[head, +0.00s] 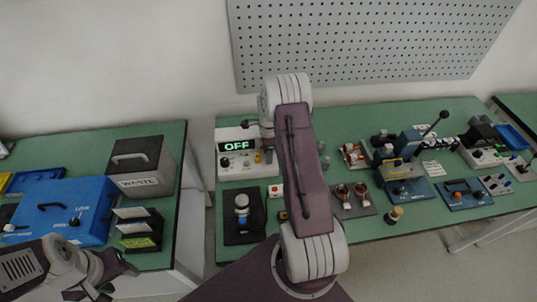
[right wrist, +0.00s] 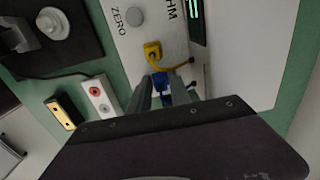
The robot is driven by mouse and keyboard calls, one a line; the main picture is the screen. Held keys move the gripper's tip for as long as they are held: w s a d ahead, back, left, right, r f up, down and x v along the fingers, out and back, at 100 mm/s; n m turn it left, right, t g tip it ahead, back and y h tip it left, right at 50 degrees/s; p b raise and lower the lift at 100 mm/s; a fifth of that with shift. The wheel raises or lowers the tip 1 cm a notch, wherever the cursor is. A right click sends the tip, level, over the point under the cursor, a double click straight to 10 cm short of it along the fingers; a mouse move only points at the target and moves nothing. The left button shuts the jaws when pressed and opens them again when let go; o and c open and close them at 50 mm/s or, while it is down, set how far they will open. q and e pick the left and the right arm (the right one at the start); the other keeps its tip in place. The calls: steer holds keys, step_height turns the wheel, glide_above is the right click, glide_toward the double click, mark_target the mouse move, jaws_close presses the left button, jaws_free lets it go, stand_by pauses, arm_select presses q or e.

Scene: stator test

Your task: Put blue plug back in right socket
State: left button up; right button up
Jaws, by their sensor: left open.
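The white ohm meter (head: 230,170) stands at the back of the bench in the head view; its face with the ZERO knob (right wrist: 135,16) shows in the right wrist view. A yellow plug (right wrist: 152,50) with a yellow cable sits on its face. The blue plug (right wrist: 162,84) is just below the yellow one, between the fingers of my right gripper (right wrist: 161,92), which look shut on it. The socket by the plug is hidden by the fingers. In the head view my arm hides the right gripper. My left gripper (head: 118,278) is open and empty at lower left.
A small white box with a red and a dark socket (right wrist: 97,92) and a black pad (head: 240,232) lie near the meter. A blue case (head: 90,205) and grey waste bin (head: 140,165) stand on the left table. Several fixtures fill the bench's right side.

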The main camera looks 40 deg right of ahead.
steer(key=o, duration=0.3)
step_height(320, 180, up, 9)
steer(key=shift+r+b, duration=0.1)
steer(key=shift+b, duration=0.35)
stand_by(0.7)
